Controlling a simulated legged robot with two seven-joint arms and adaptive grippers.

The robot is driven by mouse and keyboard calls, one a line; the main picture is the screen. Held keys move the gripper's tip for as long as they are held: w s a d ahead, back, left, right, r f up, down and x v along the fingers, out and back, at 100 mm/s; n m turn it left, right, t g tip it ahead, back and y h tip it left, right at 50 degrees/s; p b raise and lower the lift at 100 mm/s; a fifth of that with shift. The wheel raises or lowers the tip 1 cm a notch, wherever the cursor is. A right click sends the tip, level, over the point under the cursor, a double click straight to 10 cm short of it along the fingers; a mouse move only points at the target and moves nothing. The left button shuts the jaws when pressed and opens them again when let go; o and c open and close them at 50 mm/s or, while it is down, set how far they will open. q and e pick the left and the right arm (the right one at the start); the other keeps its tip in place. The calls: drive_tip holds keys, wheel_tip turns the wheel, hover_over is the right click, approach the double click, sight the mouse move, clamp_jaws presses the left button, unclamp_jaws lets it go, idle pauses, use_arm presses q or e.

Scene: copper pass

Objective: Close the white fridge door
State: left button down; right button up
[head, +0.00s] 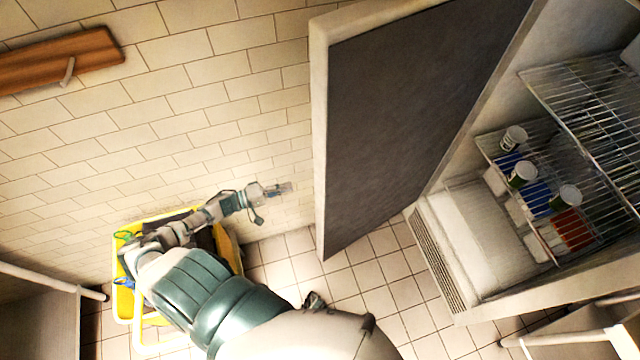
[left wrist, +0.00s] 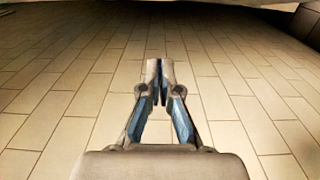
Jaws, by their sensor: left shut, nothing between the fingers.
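The white fridge stands at the right of the head view with its door (head: 410,110) swung wide open. The door's dark inner panel faces the fridge inside, and its pale edge (head: 319,140) is toward the left. My left gripper (head: 288,188) is a little left of that edge, apart from it, in front of the tiled wall. In the left wrist view my left gripper (left wrist: 159,75) is shut with its fingers together and nothing between them. My right gripper is in neither view.
Wire shelves (head: 590,110) in the fridge hold several cups and blue and red packs. A yellow cart or bin (head: 128,308) stands below my left arm by the wall. A wooden board (head: 60,60) is on the wall at upper left. Tiled floor (head: 375,270) is clear below the door.

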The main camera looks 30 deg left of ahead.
use_arm(q)
drive_tip(key=w+d, duration=0.4)
drive_tip(key=d, duration=0.4)
drive_tip(key=shift+w+d+p, duration=0.15)
drive_tip(key=shift+d+p, duration=0.05)
drive_tip(key=shift+p, duration=0.25)
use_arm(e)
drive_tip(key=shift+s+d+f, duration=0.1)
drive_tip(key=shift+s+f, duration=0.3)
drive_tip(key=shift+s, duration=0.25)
